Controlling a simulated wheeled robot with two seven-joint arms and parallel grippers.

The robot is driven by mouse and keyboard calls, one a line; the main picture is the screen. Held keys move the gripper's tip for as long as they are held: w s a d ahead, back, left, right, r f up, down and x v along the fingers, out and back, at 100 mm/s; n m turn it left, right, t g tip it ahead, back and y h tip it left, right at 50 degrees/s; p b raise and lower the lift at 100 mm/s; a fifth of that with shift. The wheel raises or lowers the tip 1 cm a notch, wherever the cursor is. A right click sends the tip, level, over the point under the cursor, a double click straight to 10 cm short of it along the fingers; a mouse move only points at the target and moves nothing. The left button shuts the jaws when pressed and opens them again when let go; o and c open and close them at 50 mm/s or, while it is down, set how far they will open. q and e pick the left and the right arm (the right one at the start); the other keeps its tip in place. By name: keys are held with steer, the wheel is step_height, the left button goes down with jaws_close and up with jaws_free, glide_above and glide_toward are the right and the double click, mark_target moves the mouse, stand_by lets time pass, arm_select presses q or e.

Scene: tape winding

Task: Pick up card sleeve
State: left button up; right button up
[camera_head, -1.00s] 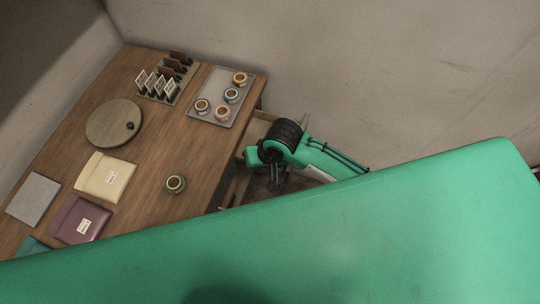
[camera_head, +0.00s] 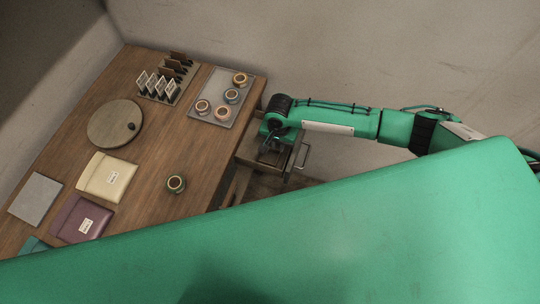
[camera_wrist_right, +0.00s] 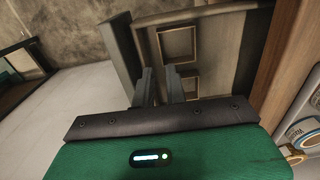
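I cannot tell for certain which thing is the card sleeve. Two square tan-edged pieces, one at the back (camera_wrist_right: 179,43) and one nearer (camera_wrist_right: 188,87), lie in the open drawer (camera_wrist_right: 222,50) in the right wrist view. Several upright cards stand in a rack (camera_head: 151,95) in the head view. My right gripper (camera_wrist_right: 161,84) points down into the drawer, its two fingers apart with nothing seen between them. The right gripper is small and dark over the drawer (camera_head: 304,158) in the head view. My left gripper is out of view.
The wooden table (camera_head: 160,150) holds a grey tray (camera_head: 207,118) of tape rolls, a round board (camera_head: 108,128), a lone roll (camera_head: 176,184), a cream pouch (camera_head: 93,183), a purple pouch (camera_head: 72,225) and a grey square (camera_head: 38,190). The drawer's handle (camera_head: 304,155) sticks out right.

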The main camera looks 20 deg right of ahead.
mark_target(278, 152)
step_height(278, 152, down, 4)
steer(key=shift+f+p, duration=0.15)
steer(key=shift+p, duration=0.15)
steer(key=shift+w+d+f+p, duration=0.1)
steer(key=shift+f+p, duration=0.4)
steer(key=shift+f, duration=0.2)
steer(key=shift+f+p, duration=0.4)
steer(key=shift+f, duration=1.6)
steer(key=shift+c, duration=0.2)
jaws_close()
steer(key=shift+r, duration=0.1)
